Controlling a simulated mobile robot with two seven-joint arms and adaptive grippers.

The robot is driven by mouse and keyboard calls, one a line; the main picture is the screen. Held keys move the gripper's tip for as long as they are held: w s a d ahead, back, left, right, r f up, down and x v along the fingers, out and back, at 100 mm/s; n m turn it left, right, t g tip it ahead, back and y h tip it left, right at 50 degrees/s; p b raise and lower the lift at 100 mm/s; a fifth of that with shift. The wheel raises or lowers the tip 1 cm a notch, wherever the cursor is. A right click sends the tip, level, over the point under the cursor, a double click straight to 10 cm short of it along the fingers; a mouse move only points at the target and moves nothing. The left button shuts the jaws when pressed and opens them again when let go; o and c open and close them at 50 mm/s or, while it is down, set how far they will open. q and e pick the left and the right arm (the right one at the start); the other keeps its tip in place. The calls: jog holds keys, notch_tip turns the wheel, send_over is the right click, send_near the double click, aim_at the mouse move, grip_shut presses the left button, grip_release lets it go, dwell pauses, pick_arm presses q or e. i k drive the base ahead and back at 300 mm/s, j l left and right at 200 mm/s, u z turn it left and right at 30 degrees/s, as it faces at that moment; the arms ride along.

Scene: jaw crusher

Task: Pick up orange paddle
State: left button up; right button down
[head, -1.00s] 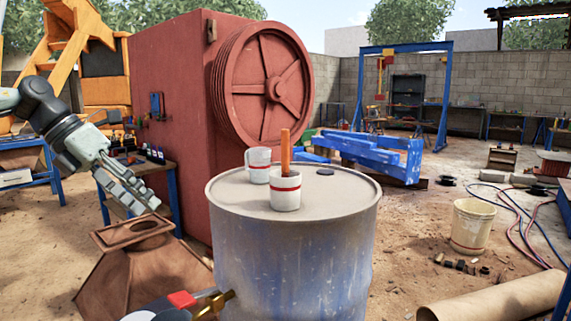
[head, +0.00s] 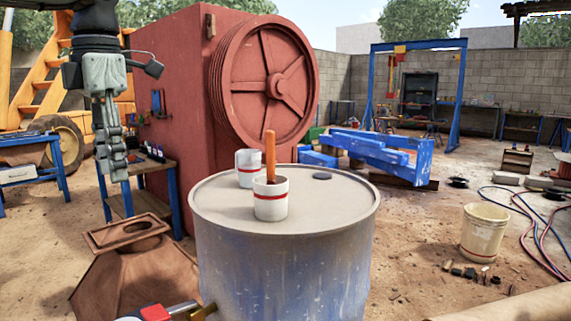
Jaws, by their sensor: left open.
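The orange paddle (head: 270,154) stands nearly upright in a white mug with a red band (head: 271,201); its lower end is hidden inside the mug. The mug stands on the top of a blue-grey drum (head: 325,203). A second white mug (head: 247,177) stands just behind it to the left. My left gripper (head: 118,172) hangs pointing down, left of the drum and well apart from the paddle. It is open and empty. My right gripper does not show.
A dark round lid (head: 322,177) lies on the drum top. A rusty hopper (head: 125,270) stands left of the drum. The red crusher body (head: 172,100) with its flywheel (head: 272,80) rises behind. A bucket (head: 483,232) stands on the ground at right. The air above the drum is clear.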

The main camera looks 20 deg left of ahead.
aim_at(270, 134)
jog(key=i+l, duration=0.8)
jog(key=i, duration=0.25)
